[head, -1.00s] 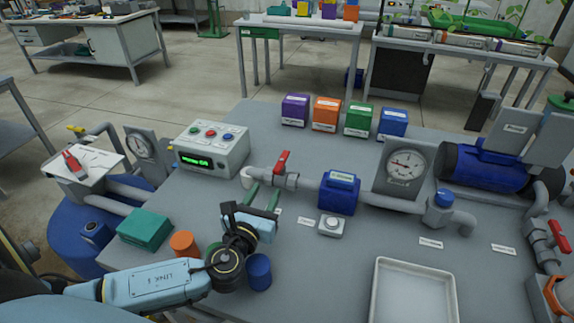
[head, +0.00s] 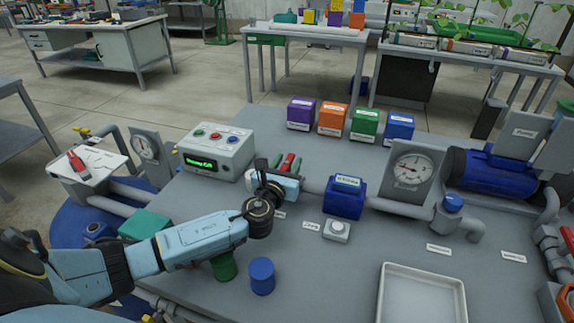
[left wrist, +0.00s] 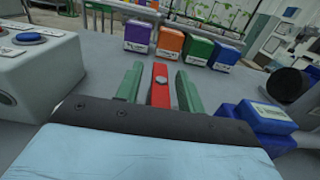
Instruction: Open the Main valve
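A red valve handle (head: 287,162) stands on the grey pipe left of the blue meter block (head: 344,196). My left gripper (head: 287,158) reaches it from the front, with one green finger on each side of the handle. The left wrist view shows the red handle (left wrist: 160,86) between the two fingers (left wrist: 160,70), with a gap on both sides, so the gripper is open around it. The gripper and wrist hide the valve body. I cannot read a valve name. A second red handle (head: 567,237) shows at the right edge. My right gripper is not in view.
A control box (head: 216,152) with coloured buttons stands left of the gripper. A gauge (head: 411,170) is to the right. Purple, orange, green and blue boxes (head: 365,125) line the back. A blue cylinder (head: 262,276) and a tray (head: 381,300) are in front.

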